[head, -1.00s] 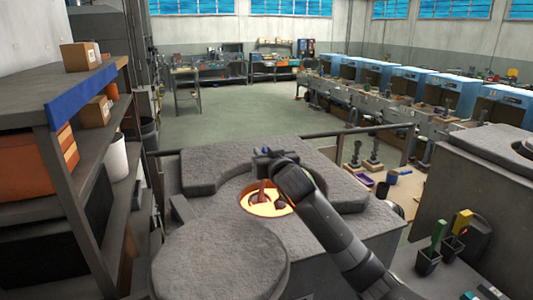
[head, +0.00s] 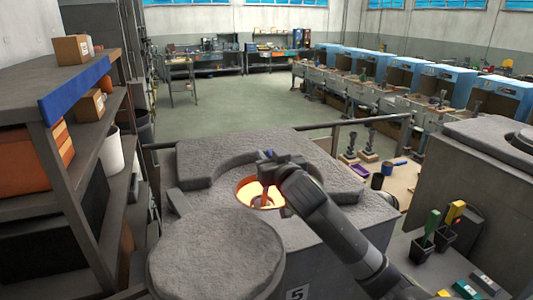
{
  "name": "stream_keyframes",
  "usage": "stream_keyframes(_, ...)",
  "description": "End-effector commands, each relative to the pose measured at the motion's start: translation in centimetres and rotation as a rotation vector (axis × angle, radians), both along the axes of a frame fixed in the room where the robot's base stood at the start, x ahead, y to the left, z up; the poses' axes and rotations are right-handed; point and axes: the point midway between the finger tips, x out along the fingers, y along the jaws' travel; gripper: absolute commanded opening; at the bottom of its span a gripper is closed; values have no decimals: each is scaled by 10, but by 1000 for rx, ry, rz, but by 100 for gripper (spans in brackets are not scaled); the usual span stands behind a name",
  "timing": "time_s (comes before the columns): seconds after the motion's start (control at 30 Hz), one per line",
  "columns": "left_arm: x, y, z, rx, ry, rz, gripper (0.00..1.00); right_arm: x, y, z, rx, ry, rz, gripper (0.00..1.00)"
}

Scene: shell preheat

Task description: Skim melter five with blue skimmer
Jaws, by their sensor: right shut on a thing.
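Melter five (head: 330,205) is the grey block in front of me, with a "5" plate on its front at the bottom edge. Its round opening shows glowing orange melt (head: 247,189). My right gripper (head: 273,162) is above the opening, shut on the blue skimmer (head: 269,153). My right forearm hides the right part of the opening. My left gripper is out of view.
The round grey lid (head: 215,252) is swung aside at the front left of the opening. A shelf with boxes (head: 72,48) stands close on the left. Dark holders with green (head: 432,222) and yellow (head: 456,212) handled tools stand at the right. A rail runs behind the melter.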

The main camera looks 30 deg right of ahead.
Motion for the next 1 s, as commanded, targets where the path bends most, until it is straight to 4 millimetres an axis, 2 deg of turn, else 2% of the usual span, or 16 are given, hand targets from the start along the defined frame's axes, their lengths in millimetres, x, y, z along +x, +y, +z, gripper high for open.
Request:
stream_keyframes(0.43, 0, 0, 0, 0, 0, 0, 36, -3, -1, 1, -3, -2, 0, 3)
stream_keyframes(1.0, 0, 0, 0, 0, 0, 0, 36, -12, -39, 1, -4, -1, -1, 3)
